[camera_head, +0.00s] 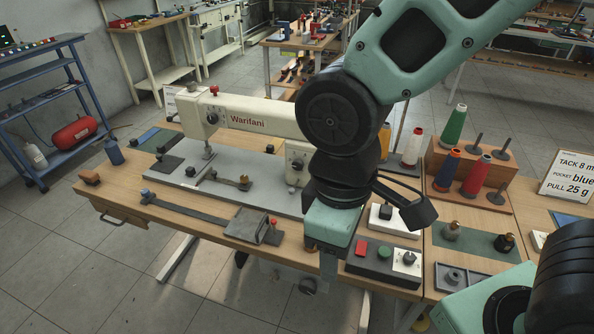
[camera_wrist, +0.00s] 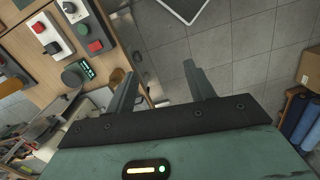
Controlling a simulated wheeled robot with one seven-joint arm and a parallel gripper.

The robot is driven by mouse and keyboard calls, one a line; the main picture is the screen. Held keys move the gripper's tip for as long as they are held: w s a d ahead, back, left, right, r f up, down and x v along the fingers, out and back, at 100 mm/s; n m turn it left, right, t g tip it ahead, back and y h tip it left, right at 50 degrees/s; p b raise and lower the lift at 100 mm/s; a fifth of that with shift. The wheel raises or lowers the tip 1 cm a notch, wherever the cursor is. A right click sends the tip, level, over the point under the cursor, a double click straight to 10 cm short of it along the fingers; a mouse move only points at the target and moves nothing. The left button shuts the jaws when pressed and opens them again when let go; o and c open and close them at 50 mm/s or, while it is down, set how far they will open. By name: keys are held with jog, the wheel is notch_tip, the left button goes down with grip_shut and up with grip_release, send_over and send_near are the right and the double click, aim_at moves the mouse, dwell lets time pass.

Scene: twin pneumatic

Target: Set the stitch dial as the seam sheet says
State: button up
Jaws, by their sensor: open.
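The cream sewing machine (camera_head: 250,118), marked Warifani, stands on a grey plate on the bench. A dark knob (camera_head: 212,119) is on its left head, and another dark dial (camera_head: 297,164) is on its pillar, close left of my arm. I cannot tell which one is the stitch dial. A white sign (camera_head: 568,178) at the right reads TACK 8 m, POCKET blue, PULL 25 g; its right edge is cut off. My gripper (camera_wrist: 160,72) is open and empty, its fingers over floor beside the bench edge in the wrist view. In the head view my arm hides part of the machine.
A control box (camera_head: 380,265) with red and green buttons and a knob on a white plate (camera_head: 407,260) sits at the bench's front. Thread cones stand on a wooden rack (camera_head: 470,170) at the right. A flat clamp tool (camera_head: 250,226) lies in front of the machine.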

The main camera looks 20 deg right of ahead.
jog(key=w+d+f+n+h+b, duration=0.2)
jog(key=w+f+n+h+b, duration=0.45)
jog(key=f, duration=0.75)
jog(key=n+t+h+b, duration=0.2)
jog(key=n+t+h, duration=0.2)
jog(key=n+t, duration=1.15)
send_near(297, 166)
jog(key=p+x, duration=0.2)
jog(key=x, duration=0.7)
jog(key=shift+f, duration=0.1)
jog(key=c, duration=1)
